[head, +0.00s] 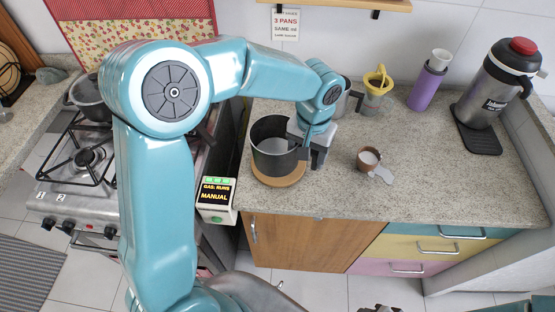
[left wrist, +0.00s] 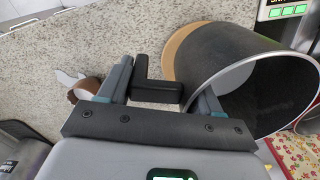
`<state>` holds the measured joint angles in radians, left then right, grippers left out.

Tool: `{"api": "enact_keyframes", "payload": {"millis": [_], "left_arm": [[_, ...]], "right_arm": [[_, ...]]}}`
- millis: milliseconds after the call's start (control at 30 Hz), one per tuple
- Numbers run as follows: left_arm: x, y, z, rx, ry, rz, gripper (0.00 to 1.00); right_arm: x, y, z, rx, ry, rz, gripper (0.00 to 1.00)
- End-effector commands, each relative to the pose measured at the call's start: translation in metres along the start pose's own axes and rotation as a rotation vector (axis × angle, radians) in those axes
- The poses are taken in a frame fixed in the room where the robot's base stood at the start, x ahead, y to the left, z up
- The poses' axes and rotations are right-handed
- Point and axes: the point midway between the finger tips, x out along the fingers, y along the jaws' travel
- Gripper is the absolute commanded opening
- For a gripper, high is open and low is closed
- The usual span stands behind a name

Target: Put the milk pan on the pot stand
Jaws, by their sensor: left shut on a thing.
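The milk pan (head: 262,131), dark outside with a paler inside, is upright over the round wooden pot stand (head: 280,182) near the counter's front edge. The stand's rim shows below the pan's front, and in the left wrist view (left wrist: 175,45) beside its wall. I cannot tell if the pan touches the stand. My left gripper (head: 314,155) is at the pan's right side, shut on its black handle (left wrist: 146,88), which shows between the fingers in the left wrist view. The pan (left wrist: 235,60) shows there too.
A small brown cup (head: 368,158) stands right of the gripper. The gas stove (head: 75,190) is left, with a pot (head: 90,97). The counter's front right is clear.

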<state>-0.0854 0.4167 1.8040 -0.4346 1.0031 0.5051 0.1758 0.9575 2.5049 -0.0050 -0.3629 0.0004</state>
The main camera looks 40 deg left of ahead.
Motion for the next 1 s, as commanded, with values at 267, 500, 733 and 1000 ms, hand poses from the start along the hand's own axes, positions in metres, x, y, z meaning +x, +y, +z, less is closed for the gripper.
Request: {"api": "enact_keyframes", "payload": {"millis": [267, 500, 733, 1000], "left_arm": [[-0.054, -0.012, -0.023, -0.157, 0.004, 0.0, 0.04], [-0.111, -0.019, -0.043, -0.275, 0.001, -0.003, 0.04], [-0.139, -0.02, -0.057, -0.307, -0.005, -0.007, 0.04], [-0.093, -0.018, -0.058, -0.303, -0.012, -0.014, 0.04]], "right_arm": [[-0.003, -0.001, 0.0, 0.0, 0.0, 0.0, 0.43], [-0.007, -0.002, 0.0, 0.0, 0.0, 0.0, 0.43], [-0.009, -0.003, 0.0, 0.0, 0.0, 0.0, 0.43], [-0.009, -0.003, 0.0, 0.0, 0.0, 0.0, 0.43]]}}
